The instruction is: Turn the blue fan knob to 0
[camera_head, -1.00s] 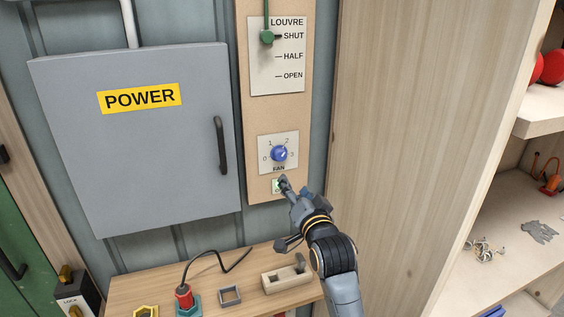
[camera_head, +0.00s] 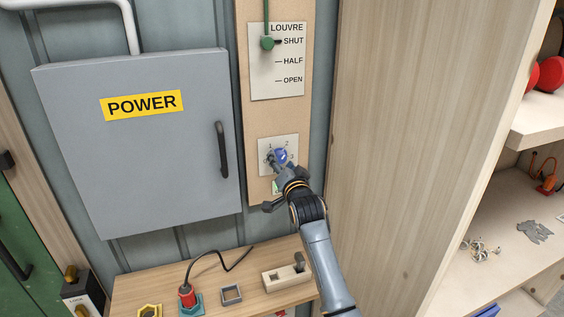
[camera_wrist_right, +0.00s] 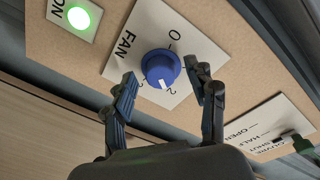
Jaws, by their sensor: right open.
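The blue fan knob (camera_head: 281,155) sits on a white FAN plate (camera_head: 265,145) on the wall panel. In the wrist view the right gripper (camera_wrist_right: 166,88) is open, with one fingertip on each side of the knob. Contact cannot be told. My left gripper is not in view.
A lit green button (camera_wrist_right: 79,17) is beside the FAN plate. The louvre lever (camera_head: 267,43) is above, at SHUT. A grey POWER cabinet (camera_head: 150,160) stands to the left, a wooden side panel (camera_head: 420,130) to the right. A bench (camera_head: 255,262) with several fixtures lies below.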

